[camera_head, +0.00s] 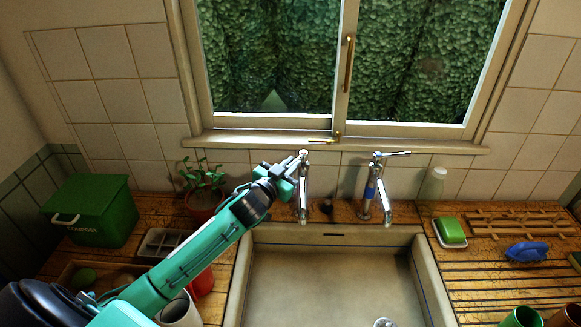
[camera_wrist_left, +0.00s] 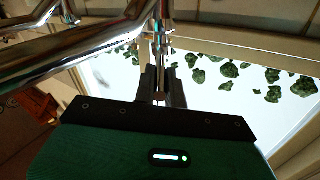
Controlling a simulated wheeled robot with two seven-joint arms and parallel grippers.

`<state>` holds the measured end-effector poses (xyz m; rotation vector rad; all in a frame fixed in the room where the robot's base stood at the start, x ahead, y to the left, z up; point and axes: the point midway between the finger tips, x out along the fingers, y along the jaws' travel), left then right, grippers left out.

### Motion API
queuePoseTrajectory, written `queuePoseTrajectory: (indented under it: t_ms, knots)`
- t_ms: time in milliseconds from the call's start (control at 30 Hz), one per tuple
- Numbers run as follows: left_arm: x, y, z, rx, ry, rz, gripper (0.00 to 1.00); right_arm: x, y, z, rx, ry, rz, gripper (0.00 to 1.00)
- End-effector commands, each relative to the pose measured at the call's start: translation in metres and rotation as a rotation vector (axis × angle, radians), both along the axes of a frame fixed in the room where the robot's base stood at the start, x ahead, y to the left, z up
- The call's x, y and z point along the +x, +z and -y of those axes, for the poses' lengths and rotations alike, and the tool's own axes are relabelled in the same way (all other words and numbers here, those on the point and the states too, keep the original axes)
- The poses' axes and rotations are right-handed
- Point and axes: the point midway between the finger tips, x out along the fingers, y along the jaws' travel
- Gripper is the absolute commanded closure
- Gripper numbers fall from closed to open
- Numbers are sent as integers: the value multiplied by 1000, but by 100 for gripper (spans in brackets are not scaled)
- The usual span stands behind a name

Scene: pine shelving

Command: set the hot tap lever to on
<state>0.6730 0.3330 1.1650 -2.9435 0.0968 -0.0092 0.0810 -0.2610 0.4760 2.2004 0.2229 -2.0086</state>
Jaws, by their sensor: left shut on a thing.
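Two chrome taps stand behind the sink. The left tap (camera_head: 303,195), which has no blue band, is next to my left gripper (camera_head: 292,172). The right tap (camera_head: 370,190) carries a blue band, and its lever (camera_head: 398,153) points right. My left gripper is shut on the left tap's lever (camera_head: 303,154), which is mostly hidden by the fingers. In the left wrist view the lever (camera_wrist_left: 160,48) runs between the fingertips (camera_wrist_left: 161,88), with the tap's chrome tube (camera_wrist_left: 85,50) beside it. My right gripper is not in view.
The sink (camera_head: 330,280) is below the taps. A potted plant (camera_head: 204,195) and green compost bin (camera_head: 95,212) stand left of it. A window is behind.

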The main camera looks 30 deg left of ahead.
Motion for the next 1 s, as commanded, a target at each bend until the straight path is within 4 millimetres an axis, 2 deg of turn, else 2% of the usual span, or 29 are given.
queuePoseTrajectory:
  t_ms: [267, 300, 400, 767, 867, 1000]
  knots:
    - [0, 2, 1, -2, 2, 1, 100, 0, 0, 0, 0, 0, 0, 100]
    - [0, 2, 0, -2, 2, 1, 86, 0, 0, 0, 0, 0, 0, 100]
    - [0, 2, 0, -1, 2, 1, 67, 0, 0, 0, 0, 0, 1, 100]
    - [-3, 0, 0, -1, 2, 0, 66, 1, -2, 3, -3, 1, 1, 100]
    - [-12, -2, -1, -1, 2, 0, 66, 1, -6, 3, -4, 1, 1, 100]
    - [-35, -4, -2, -1, 1, -1, 66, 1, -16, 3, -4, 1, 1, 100]
